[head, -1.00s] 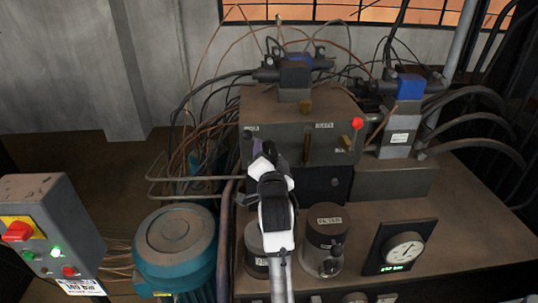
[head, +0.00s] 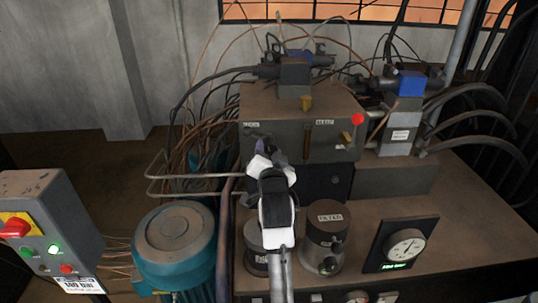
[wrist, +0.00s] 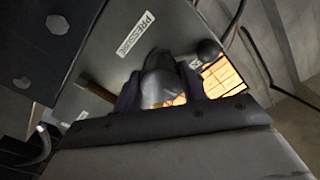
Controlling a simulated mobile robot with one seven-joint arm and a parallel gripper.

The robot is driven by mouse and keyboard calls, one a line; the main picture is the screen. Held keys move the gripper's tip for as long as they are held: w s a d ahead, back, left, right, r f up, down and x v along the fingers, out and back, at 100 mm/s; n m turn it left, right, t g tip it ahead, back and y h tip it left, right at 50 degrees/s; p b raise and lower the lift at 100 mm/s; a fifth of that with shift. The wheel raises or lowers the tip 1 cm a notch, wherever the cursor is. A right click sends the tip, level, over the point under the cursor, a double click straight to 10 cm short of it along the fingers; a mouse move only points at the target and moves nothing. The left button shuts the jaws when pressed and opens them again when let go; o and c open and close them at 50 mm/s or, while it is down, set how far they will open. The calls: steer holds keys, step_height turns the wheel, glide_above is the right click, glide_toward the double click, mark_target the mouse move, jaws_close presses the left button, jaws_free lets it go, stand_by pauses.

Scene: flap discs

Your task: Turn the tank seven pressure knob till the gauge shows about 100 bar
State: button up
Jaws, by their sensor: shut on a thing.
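The pressure knob (wrist: 158,84) is a rounded, shiny grey knob beside a PRESSURE label (wrist: 136,34) in the wrist view. My gripper (wrist: 160,88) is shut on it, with a dark finger on each side. In the head view my gripper (head: 270,152) reaches up to the front of the grey valve block (head: 285,145) and hides the knob. The round white gauge (head: 405,247) sits on a dark panel at the right. Its needle points up and right; the scale and the green digits below are too small to read.
A grey control box (head: 38,215) with a red switch stands at the left, beside a teal motor (head: 175,245). A FILTER canister (head: 325,235) stands just right of my arm.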

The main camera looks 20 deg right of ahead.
steer(key=n+b, duration=0.3)
steer(key=n, duration=0.3)
steer(key=shift+f, duration=0.1)
steer(key=n+b, duration=0.2)
steer(key=n, duration=0.4)
steer(key=shift+d, duration=0.15)
steer(key=shift+n, duration=0.3)
steer(key=o, duration=1)
steer(key=shift+c, duration=0.2)
steer(key=shift+s, duration=0.1)
steer(key=p+v, duration=1.1)
steer(key=v, duration=0.2)
steer(key=shift+s+r, duration=0.2)
steer(key=shift+s, duration=0.15)
